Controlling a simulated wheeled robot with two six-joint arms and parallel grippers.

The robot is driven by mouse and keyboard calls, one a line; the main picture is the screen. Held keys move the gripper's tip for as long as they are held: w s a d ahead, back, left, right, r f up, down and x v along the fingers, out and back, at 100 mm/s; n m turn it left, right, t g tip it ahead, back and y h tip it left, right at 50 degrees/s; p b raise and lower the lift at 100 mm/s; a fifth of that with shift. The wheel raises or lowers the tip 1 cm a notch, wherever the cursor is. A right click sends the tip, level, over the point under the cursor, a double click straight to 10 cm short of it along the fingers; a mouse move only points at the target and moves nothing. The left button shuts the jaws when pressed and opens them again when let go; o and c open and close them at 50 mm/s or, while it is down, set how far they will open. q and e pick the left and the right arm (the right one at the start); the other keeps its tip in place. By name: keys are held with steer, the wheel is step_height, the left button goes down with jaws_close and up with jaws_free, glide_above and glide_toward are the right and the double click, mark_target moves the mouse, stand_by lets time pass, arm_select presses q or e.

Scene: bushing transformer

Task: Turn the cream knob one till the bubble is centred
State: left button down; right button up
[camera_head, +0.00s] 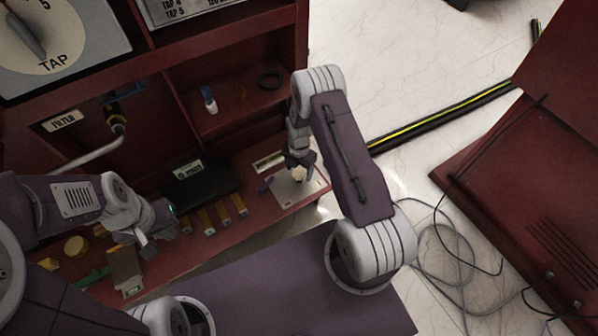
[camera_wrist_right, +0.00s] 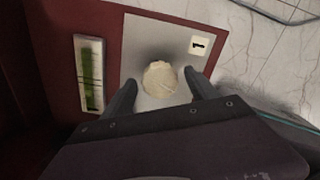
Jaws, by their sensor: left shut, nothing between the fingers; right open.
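The cream knob (camera_wrist_right: 160,79) sits on a light metal plate (camera_wrist_right: 140,28) with a label "1" (camera_wrist_right: 201,44) in the right wrist view. The knob also shows at the plate in the head view (camera_head: 299,174), partly hidden by my right gripper (camera_head: 298,163). My right gripper's open fingers (camera_wrist_right: 162,92) stand on either side of the knob, with a small gap visible. A bubble vial (camera_wrist_right: 90,75) with green liquid lies left of the plate; I cannot tell where its bubble is. My left gripper (camera_head: 155,240) is shut and empty at the lower left, over the shelf.
A black box (camera_head: 200,185) and several yellow blocks (camera_head: 222,212) lie on the red shelf between my grippers. A white-blue bottle (camera_head: 209,100) and a black ring (camera_head: 270,78) stand in the upper compartment.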

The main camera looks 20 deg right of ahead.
steer(key=c, duration=1.4)
steer(key=shift+o, duration=0.2)
steer(key=shift+r, duration=0.1)
steer(key=shift+r+m+p, duration=0.1)
steer(key=shift+m+p, duration=0.9)
steer(key=shift+m, duration=0.2)
steer(key=m+p, duration=0.2)
steer(key=m, duration=0.1)
steer(key=shift+m, duration=0.4)
steer(key=m+p, duration=0.1)
steer(key=m, duration=0.2)
steer(key=shift+m+p, duration=0.65)
steer(key=shift+m, duration=1.55)
